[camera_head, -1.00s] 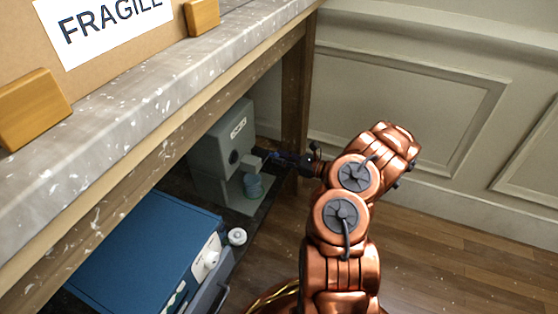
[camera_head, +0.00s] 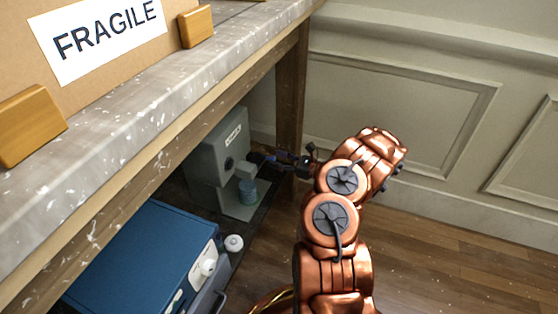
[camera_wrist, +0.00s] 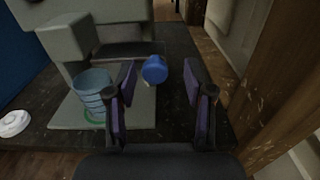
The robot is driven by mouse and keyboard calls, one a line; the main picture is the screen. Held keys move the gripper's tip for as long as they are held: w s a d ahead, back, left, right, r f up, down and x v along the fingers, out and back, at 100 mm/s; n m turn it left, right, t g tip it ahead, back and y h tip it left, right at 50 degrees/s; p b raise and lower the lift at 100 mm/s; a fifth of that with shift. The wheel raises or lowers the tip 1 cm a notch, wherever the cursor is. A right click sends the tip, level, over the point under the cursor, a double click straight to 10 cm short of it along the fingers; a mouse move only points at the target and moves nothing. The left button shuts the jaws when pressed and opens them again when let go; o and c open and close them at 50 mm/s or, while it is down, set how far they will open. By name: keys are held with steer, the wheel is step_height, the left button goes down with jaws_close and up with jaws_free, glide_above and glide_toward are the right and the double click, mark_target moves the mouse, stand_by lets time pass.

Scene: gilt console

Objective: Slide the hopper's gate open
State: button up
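The hopper (camera_head: 215,140) is a grey box-like unit with a pale label and a dark round spot, standing on the low shelf under the table. Its grey body also fills the upper left of the wrist view (camera_wrist: 105,12). A ribbed blue-grey cup (camera_head: 248,190) stands on its base below the spout; it also shows in the wrist view (camera_wrist: 92,88). A blue round knob (camera_wrist: 155,69), possibly the gate's handle, lies ahead between my fingers. My gripper (camera_wrist: 160,100) is open, with purple-padded fingers either side of the knob's line, apparently not touching it. The gate plate itself is not clearly visible.
A blue box-like appliance (camera_head: 140,258) with white knobs stands nearer on the shelf. A wooden table leg (camera_head: 290,95) rises close beside my gripper; it looms at the right of the wrist view (camera_wrist: 285,85). The tabletop (camera_head: 130,130) overhangs the hopper.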

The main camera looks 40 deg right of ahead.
steer(key=v, duration=1.2)
stand_by(0.6)
